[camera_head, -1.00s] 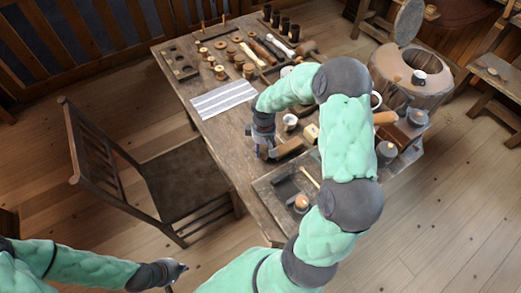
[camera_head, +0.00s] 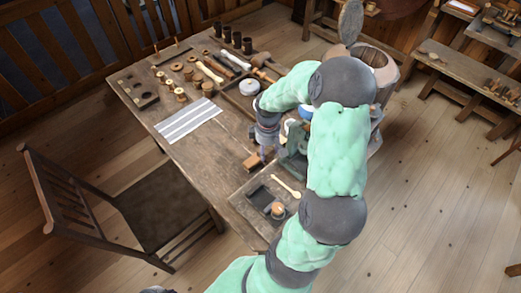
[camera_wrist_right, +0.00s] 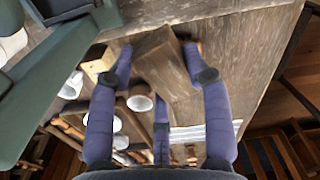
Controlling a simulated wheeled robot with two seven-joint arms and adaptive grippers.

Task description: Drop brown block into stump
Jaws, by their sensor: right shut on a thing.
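The brown block (camera_head: 254,161) shows at the tips of my right gripper (camera_head: 264,150) in the head view, over the table. In the right wrist view the block (camera_wrist_right: 163,65) lies between the purple fingers of the right gripper (camera_wrist_right: 160,78), which is shut on it. The stump (camera_head: 386,74) stands at the back right, beyond the table, with a round lid-like disc (camera_head: 350,20) raised beside it. My right arm hides much of the stump, including most of its top. Only a dark bit of my left gripper (camera_head: 156,290) shows at the bottom edge.
The table (camera_head: 195,160) carries a striped cloth (camera_head: 188,120), spools, tools and dark cups at the back. A tray (camera_head: 243,203) with a spoon (camera_head: 287,187) lies at the near end. A dark green object (camera_head: 293,150) stands close right of the gripper. A chair (camera_head: 110,200) is at the left.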

